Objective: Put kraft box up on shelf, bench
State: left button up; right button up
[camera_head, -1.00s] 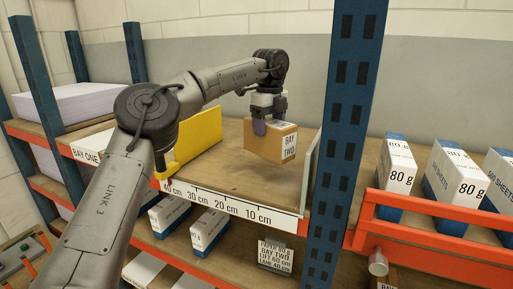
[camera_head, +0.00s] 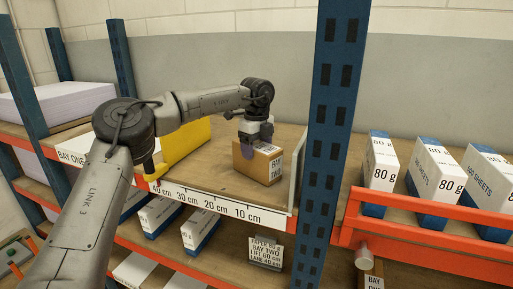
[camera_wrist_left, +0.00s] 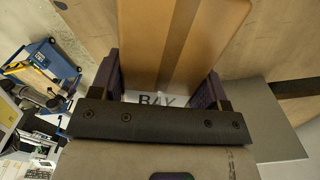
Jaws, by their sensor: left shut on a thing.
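The kraft box (camera_head: 250,169) is a brown carton with a white "BAY TWO" label on its end. In the head view it is upright over the wooden upper shelf (camera_head: 205,177), near the right side and behind the "10 cm" mark. My left gripper (camera_head: 256,142) reaches down from above and is shut on the box. In the left wrist view the box (camera_wrist_left: 175,45) fills the space between the two dark fingers (camera_wrist_left: 158,85). I cannot tell whether its underside touches the shelf. My right gripper is not in view.
A yellow divider (camera_head: 187,141) stands left of the box. A thin panel (camera_head: 299,170) and a blue post (camera_head: 331,120) stand close on its right. White-and-blue packs (camera_head: 432,172) stand on the right shelf behind an orange rail (camera_head: 430,208). Shelf is clear between divider and box.

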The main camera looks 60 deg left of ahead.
pick_arm(q)
jog(key=o, duration=1.3)
jog(key=shift+r, duration=0.1)
jog(key=shift+r, duration=0.2)
notch_tip(320, 180, up, 10)
jog(key=shift+f+b, duration=0.2)
jog(key=shift+b, duration=0.7)
jog(key=shift+r, duration=0.95)
